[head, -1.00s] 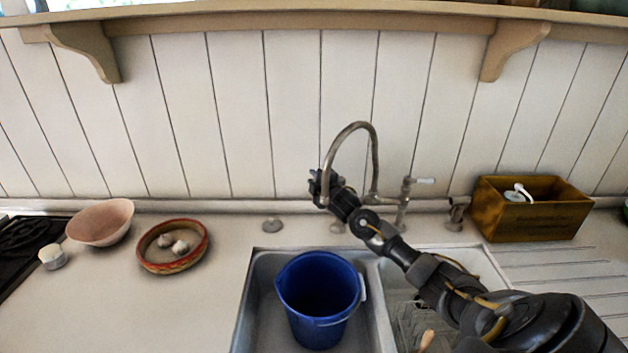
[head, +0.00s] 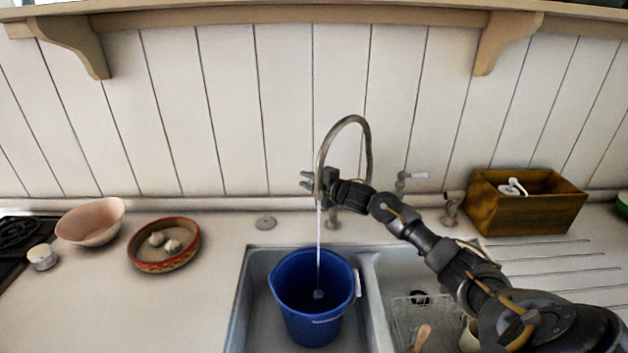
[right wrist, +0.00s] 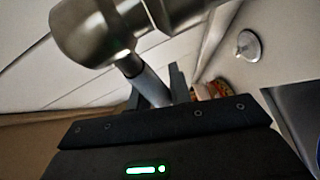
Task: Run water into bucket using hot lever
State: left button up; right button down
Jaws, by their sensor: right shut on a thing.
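The blue bucket (head: 291,318) stands upright in the left sink basin (head: 240,318), its handle to the right. The arched metal tap (head: 367,145) has its spout over the bucket. A thin stream of water (head: 318,230) falls from the spout into it. My right gripper (head: 308,183) is behind the spout, at the left side of the tap. In the right wrist view its fingers (right wrist: 156,88) are shut around a slim stem, which I take for the hot lever (right wrist: 147,82). In the head view my gripper hides that lever. A white-tipped lever (head: 413,175) stands free on the right. My left gripper is out of view.
A wooden box (head: 527,212) stands at the back right, beside the ribbed drainer. A wire rack (head: 410,312) is in the right basin under my arm. A pink bowl (head: 90,222) and a red-rimmed dish (head: 165,258) sit on the left counter. The shelf (head: 290,14) runs above.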

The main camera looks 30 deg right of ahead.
jog(key=shift+s+a+f+n+g+y+b, duration=0.1)
jog(key=shift+s+n+g+y+b, duration=0.2)
jog(key=shift+s+n+y+b, duration=0.35)
jog(key=shift+s+a+n+g+y+b, duration=0.25)
jog(key=shift+n+y, duration=0.25)
jog(key=shift+y, duration=0.3)
jog(key=shift+s+f+n+g+y+b, duration=0.1)
jog(key=shift+s+n+g+y+b, duration=0.3)
jog(key=shift+n+y, duration=0.25)
jog(key=shift+r, duration=0.1)
jog(key=c, duration=1.3)
grip_release()
